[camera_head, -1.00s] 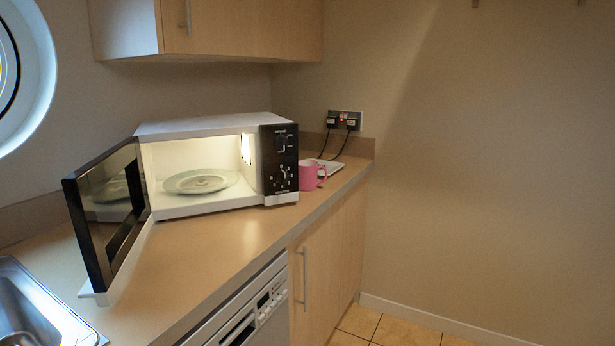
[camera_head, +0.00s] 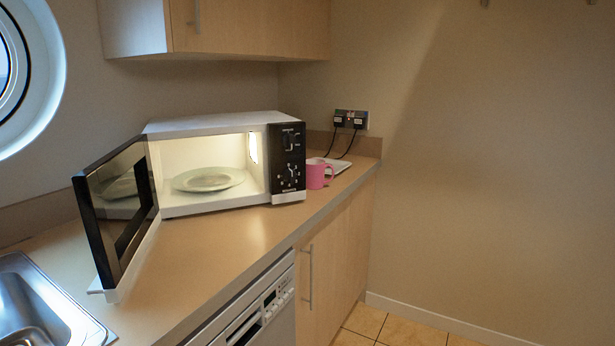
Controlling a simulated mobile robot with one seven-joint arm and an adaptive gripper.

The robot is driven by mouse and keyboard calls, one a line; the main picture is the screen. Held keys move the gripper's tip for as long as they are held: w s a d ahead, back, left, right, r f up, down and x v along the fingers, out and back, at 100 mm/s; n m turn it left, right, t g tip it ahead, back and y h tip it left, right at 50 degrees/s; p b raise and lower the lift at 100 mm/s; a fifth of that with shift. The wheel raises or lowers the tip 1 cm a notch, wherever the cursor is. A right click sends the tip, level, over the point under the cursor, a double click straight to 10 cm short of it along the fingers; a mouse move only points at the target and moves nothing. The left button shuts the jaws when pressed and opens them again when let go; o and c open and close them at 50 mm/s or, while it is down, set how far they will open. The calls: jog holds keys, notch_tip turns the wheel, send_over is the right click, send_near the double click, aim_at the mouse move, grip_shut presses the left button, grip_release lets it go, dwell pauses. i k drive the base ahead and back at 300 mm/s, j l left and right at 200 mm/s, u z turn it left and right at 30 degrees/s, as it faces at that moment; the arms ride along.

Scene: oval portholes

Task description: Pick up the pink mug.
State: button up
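The pink mug (camera_head: 316,174) stands upright on the counter just right of the microwave, near the counter's far right end. Its handle points to the right. The microwave's control panel side is close to its left edge. A white flat item (camera_head: 337,166), perhaps a tray or plate, lies behind and beside it. My gripper is not in view.
The microwave (camera_head: 209,127) has its door (camera_head: 118,208) swung open to the left, with a plate (camera_head: 208,179) inside. A sink (camera_head: 40,312) is at the lower left. The counter (camera_head: 215,238) before the microwave is clear. A cupboard (camera_head: 250,30) hangs above.

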aim_at(315, 167)
jog(key=i+l+u, duration=0.15)
jog(key=u, duration=0.25)
jog(key=i+l+u, duration=0.15)
jog(key=l+u, duration=0.3)
jog(key=i+l+u, duration=0.15)
jog(key=l, duration=0.45)
jog(key=l+u, duration=0.15)
jog(key=l, duration=0.4)
jog(key=i+l, duration=0.1)
jog(key=l, duration=0.7)
jog(key=i+l+u, duration=0.1)
jog(key=l, duration=0.35)
jog(key=i+l, duration=0.5)
jog(key=l, duration=0.25)
jog(key=i+j, duration=0.45)
